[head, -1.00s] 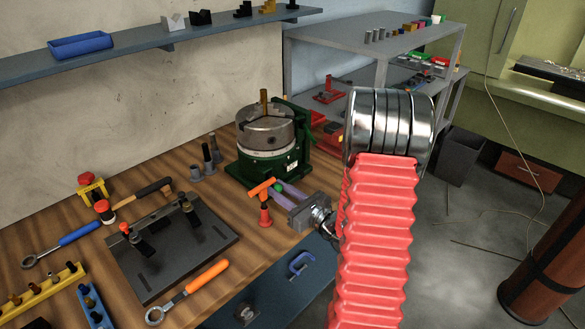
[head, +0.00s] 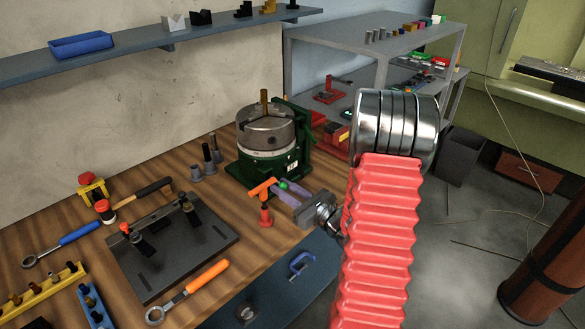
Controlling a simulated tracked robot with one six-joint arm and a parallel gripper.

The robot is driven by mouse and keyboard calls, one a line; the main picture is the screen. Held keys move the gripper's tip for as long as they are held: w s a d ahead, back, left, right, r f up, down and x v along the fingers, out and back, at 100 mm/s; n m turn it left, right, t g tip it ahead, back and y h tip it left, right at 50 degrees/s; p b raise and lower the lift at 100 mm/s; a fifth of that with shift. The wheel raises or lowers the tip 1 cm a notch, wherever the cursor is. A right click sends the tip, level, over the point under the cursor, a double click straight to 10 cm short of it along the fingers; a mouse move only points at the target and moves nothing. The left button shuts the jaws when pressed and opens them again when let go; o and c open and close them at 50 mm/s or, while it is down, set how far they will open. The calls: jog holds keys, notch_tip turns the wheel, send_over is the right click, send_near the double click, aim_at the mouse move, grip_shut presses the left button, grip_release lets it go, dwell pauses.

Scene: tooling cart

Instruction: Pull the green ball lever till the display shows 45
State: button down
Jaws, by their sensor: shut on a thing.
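The green ball (head: 283,185) of the lever shows between the purple fingers of my gripper (head: 282,188). The gripper is shut on it, and the fingers hide part of the ball and the lever's rod. The ball is in front of a green machine base (head: 262,172) that carries a round metal three-jaw chuck (head: 265,130). A small pale patch (head: 292,166) on the base may be the display, but it is too small to read.
An orange-handled T-shaped tool (head: 265,205) stands upright just left of my fingers. A black fixture plate (head: 172,250) and an orange-handled wrench (head: 190,290) lie further left. Grey pins (head: 208,160) stand left of the base.

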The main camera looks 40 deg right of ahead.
jog(key=shift+w+d, duration=0.1)
jog(key=shift+d, duration=0.65)
jog(key=shift+w+d+r, duration=0.15)
jog(key=shift+w+d, duration=0.1)
jog(key=shift+d, duration=0.5)
jog(key=shift+a, duration=0.15)
jog(key=shift+s+a+f, duration=0.15)
jog(key=shift+a, duration=0.3)
jog(key=shift+s+a+f, duration=0.1)
jog(key=shift+s+a, duration=0.05)
jog(key=shift+a, duration=0.35)
jog(key=shift+s+a, duration=0.1)
jog(key=shift+a, duration=0.65)
